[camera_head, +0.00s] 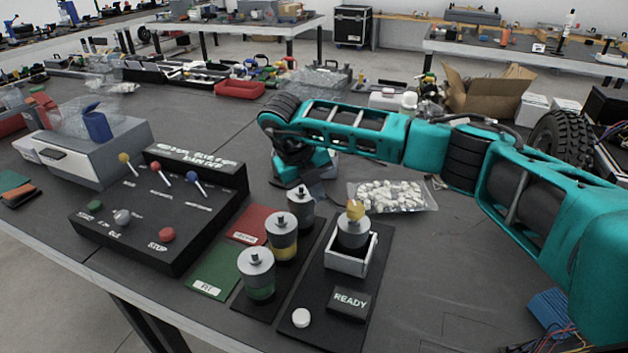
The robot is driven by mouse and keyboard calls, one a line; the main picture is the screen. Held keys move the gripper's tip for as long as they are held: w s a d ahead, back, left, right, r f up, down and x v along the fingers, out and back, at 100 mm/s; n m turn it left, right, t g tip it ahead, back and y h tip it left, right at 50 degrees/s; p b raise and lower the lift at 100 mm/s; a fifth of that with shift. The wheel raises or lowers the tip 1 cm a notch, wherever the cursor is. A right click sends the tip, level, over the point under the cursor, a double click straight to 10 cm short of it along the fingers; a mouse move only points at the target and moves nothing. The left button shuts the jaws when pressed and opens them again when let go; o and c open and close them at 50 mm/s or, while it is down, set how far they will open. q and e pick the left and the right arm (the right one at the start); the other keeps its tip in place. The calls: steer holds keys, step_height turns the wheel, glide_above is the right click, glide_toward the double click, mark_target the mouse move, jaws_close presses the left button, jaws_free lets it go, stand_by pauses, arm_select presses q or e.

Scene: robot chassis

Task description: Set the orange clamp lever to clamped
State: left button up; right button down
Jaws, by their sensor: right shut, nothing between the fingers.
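A small orange-yellow piece (355,208), which looks like the clamp lever, shows at the top of a grey and black cylinder (352,232). The cylinder stands in a white square holder (345,262) on a black base plate. The picture is too coarse to tell the lever's exact angle. My right gripper (318,188) hangs down behind and to the left of the holder, apart from the lever. Its fingertips are partly hidden behind a grey canister (301,205); it is shut and empty. My left gripper is not in view.
A black READY block (349,302) and a white button (301,318) sit at the plate's front. Banded canisters (283,240) stand to the left, beside a black control box (140,225) with coloured levers. A bag of white pieces (392,196) lies behind right.

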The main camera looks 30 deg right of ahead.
steer(key=x, duration=0.6)
steer(key=d, duration=0.2)
steer(key=shift+d, duration=0.65)
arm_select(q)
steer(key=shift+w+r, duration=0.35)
arm_select(e)
steer(key=shift+d, duration=0.3)
arm_select(q)
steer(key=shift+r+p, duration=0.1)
steer(key=shift+p, duration=0.2)
